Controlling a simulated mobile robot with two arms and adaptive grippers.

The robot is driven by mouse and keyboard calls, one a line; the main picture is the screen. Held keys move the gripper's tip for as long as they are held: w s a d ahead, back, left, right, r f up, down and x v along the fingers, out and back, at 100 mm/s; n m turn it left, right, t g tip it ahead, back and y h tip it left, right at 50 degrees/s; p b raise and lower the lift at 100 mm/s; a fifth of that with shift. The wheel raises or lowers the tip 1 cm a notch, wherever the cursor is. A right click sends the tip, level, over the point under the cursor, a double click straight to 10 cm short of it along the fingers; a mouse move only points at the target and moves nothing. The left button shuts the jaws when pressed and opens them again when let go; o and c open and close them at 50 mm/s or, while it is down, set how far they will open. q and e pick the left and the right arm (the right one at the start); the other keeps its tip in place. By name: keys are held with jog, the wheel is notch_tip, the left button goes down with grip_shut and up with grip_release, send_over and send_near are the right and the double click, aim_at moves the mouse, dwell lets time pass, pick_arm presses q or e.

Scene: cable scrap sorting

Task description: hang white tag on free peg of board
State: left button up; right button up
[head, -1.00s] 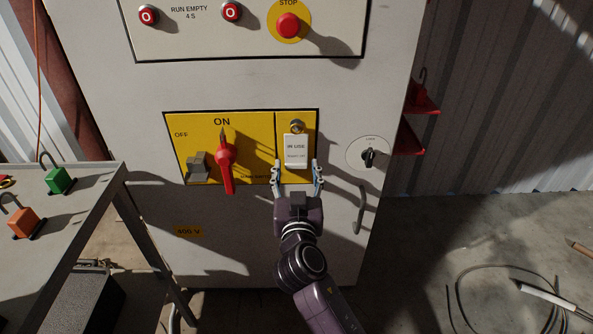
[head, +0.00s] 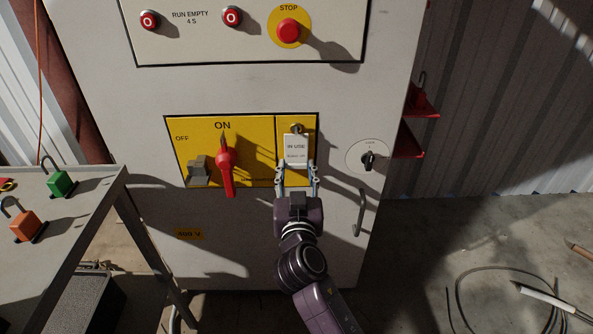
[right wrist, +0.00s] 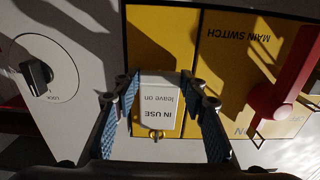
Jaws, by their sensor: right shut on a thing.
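The white tag (head: 296,148), marked "IN USE", hangs on a metal peg (head: 296,129) in the narrow yellow panel to the right of the red main switch handle (head: 226,168). My right gripper (head: 297,168) is at the tag's lower end, shut on it from both sides. In the right wrist view the tag (right wrist: 159,101) appears upside down between the blue finger pads, with the peg (right wrist: 156,134) at its holed end. I cannot make out a board with a free peg. My left gripper is out of view.
A rotary lock knob (head: 369,159) and a bar handle (head: 360,212) are right of the gripper. A grey table (head: 100,200) at the left carries a green padlock (head: 60,183) and an orange padlock (head: 26,226). Red shelves (head: 420,105) stick out beyond the cabinet's right side.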

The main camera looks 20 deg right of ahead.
jog(key=shift+s, duration=0.1)
jog(key=shift+r+b+v, duration=0.15)
jog(key=shift+b+v, duration=0.15)
jog(key=shift+v, duration=1.15)
jog(key=shift+r+b+v, duration=0.2)
jog(key=shift+b+v, duration=0.05)
jog(key=shift+v, duration=1.2)
